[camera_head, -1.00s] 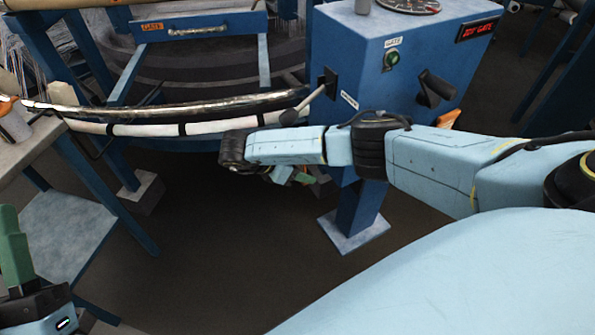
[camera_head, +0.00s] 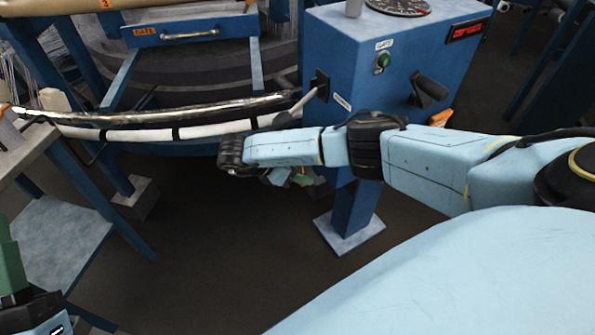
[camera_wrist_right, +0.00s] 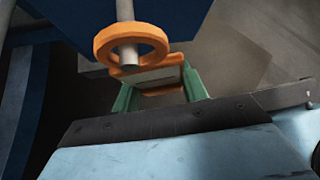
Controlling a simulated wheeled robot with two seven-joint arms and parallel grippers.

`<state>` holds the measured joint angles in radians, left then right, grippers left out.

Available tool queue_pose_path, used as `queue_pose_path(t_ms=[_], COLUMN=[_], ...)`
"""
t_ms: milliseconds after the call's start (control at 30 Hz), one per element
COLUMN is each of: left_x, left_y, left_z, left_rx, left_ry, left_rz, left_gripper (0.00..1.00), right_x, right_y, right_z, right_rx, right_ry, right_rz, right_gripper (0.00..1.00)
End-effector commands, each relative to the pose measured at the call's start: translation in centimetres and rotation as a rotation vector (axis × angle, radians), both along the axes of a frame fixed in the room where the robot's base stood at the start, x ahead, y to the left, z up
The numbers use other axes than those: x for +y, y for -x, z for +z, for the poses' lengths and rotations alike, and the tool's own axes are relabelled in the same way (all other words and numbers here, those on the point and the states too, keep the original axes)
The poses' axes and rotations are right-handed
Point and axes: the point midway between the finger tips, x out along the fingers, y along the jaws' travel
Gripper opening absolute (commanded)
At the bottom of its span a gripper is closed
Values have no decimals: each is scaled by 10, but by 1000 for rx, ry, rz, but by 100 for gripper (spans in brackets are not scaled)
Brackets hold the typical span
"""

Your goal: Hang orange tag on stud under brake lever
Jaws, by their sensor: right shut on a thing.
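The orange tag (camera_wrist_right: 148,73) shows in the right wrist view, with a thick ring (camera_wrist_right: 130,42) at its far end. A pale round stud (camera_wrist_right: 127,56) comes down from above. The ring appears to be around it, with the stud's end showing in the hole. My right gripper (camera_wrist_right: 160,86) is shut on the tag's body with its green fingers. In the head view my right gripper (camera_head: 289,178) is low beside the blue cabinet, mostly behind my wrist; the tag is hidden there. A grey lever (camera_head: 305,100) sticks out of the cabinet above it. My left gripper (camera_head: 12,265) is partly cut off at the left edge.
The blue cabinet (camera_head: 345,60) carries a green button (camera_head: 383,60), a black handle (camera_head: 428,90) and a red display (camera_head: 465,31). A curved rail (camera_head: 170,117) runs left of the lever. A grey-blue table (camera_head: 60,235) stands at left. The dark floor between is clear.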

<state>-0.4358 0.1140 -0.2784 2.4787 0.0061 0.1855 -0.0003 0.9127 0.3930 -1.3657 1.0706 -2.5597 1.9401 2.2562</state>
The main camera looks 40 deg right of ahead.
Motion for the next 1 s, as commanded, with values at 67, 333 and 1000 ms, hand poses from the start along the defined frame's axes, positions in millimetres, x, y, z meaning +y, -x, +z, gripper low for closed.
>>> queue_pose_path(t_ms=[67, 333, 1000], left_x=[0, 0, 0], left_y=[0, 0, 0], left_z=[0, -1, 3], left_rx=[0, 0, 0], left_ry=[0, 0, 0], left_rz=[0, 0, 0], left_gripper=[36, 36, 36], right_x=[0, 0, 11], right_y=[0, 0, -3], right_z=[-1, -3, 5], right_rx=[0, 1, -1], right_ry=[0, -1, -1], right_rz=[0, 0, 1], right_gripper=[16, 16, 69])
